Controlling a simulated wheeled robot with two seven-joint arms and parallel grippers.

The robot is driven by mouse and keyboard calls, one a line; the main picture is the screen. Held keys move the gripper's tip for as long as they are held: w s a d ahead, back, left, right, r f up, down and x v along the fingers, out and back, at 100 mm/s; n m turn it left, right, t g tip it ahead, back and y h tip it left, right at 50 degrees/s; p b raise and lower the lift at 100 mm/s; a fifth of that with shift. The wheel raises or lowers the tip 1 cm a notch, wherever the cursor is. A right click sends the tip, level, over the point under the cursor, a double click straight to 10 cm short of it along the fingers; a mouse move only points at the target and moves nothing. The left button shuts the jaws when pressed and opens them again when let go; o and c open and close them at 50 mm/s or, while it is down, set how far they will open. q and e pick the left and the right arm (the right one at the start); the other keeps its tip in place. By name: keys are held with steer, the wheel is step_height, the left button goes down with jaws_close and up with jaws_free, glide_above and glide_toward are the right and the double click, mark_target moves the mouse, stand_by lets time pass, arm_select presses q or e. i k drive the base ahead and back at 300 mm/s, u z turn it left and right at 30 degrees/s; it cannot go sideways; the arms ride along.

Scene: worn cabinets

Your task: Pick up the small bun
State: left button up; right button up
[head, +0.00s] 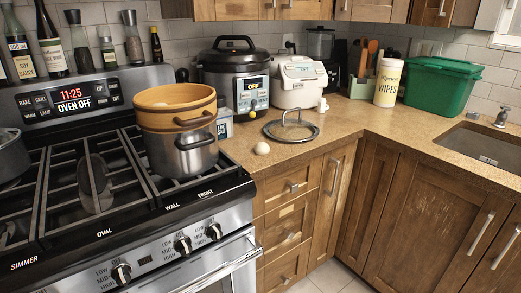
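A small, round, pale bun-like object (262,148) lies on the brown speckled counter (340,128), close to its front edge and just right of the stove. It is too small to make out any detail on it. Neither of my grippers shows in the head view.
A round glass lid (291,131) lies right behind the bun. A tan pot (175,96) sits on a steel pot (181,156) on the stove to the left. A pressure cooker (234,70) and a white rice cooker (299,82) stand behind. Counter right of the lid is clear.

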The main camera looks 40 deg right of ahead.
mark_target(262, 149)
steer(key=k, duration=0.45)
steer(key=z, duration=1.05)
steer(key=i, duration=0.25)
steer(key=u, duration=0.2)
